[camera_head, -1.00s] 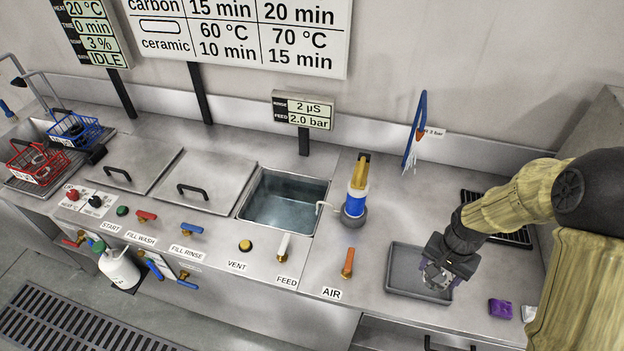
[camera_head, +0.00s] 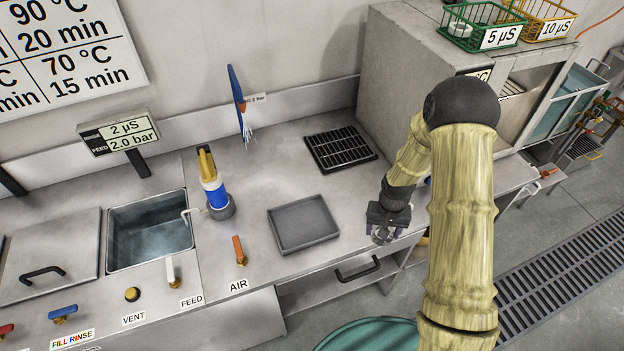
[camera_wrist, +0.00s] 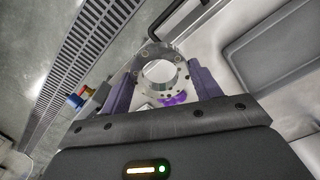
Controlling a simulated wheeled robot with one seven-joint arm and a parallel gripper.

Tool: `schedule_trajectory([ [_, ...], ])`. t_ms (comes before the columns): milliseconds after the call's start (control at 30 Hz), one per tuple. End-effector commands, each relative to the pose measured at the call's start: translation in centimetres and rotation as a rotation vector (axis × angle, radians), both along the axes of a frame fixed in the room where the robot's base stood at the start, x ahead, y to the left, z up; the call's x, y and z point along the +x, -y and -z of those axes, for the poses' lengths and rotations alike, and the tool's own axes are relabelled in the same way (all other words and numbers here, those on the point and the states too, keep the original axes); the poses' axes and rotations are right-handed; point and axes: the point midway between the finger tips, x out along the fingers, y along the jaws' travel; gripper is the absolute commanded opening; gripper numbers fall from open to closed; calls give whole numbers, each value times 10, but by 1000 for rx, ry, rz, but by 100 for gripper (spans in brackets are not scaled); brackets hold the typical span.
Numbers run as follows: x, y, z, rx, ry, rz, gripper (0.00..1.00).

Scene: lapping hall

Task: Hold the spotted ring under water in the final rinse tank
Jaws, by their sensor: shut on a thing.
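A metal ring (camera_wrist: 181,70) with small dark marks around its face is clamped between the purple fingers of my gripper (camera_wrist: 152,82) in the wrist view. In the head view my gripper (camera_head: 383,233) is over the front edge area of the bench, right of the grey tray, and the ring (camera_head: 380,237) shows small below it. The ring looks held clear of the bench. The open rinse tank (camera_head: 148,206) with water in it is at the left, well away from my gripper.
The grey tray (camera_head: 303,224), a blue bottle-like unit (camera_head: 215,193) and the AIR lever (camera_head: 239,250) lie between my gripper and the tank. A black rack (camera_head: 340,148) sits behind. A closed lid (camera_head: 50,255) is left of the tank.

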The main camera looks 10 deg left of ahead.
Motion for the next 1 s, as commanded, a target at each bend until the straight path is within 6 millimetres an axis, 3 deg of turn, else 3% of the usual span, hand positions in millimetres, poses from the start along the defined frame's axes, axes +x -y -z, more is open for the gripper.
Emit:
schedule_trajectory([
  [133,-1,34,44,4,-3,21,30],
  [500,-2,50,114,6,0,30,30],
  [1000,-2,50,120,6,-1,29,30],
])
